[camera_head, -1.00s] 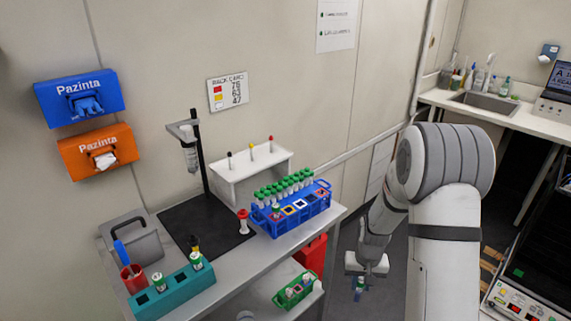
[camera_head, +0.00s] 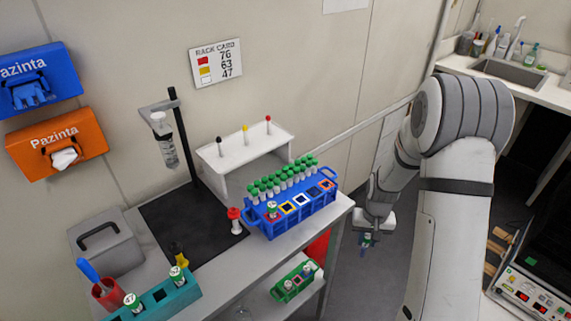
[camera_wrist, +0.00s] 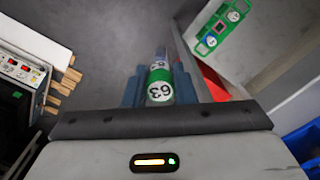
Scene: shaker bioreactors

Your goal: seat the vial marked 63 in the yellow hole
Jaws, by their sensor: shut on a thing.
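The vial marked 63 (camera_wrist: 160,88) has a white label with a green band and is held between the blue fingers of my gripper (camera_wrist: 160,92) in the wrist view. In the head view my gripper (camera_head: 368,238) hangs over the floor to the right of the bench, apart from the rack. The blue rack (camera_head: 295,221) stands on the bench with several green-capped vials at the back and coloured square holes in front. A yellowish-edged hole (camera_head: 286,207) appears beside a front vial (camera_head: 271,210); its exact colour is hard to tell.
The rack card (camera_head: 216,63) pairs red with 76, yellow with 63 and white with 47. A teal rack (camera_head: 165,301) holds vials. A green rack (camera_head: 297,282) is on the lower shelf. A red-capped item (camera_head: 235,220) stands beside the blue rack; a white stand (camera_head: 245,158) is behind.

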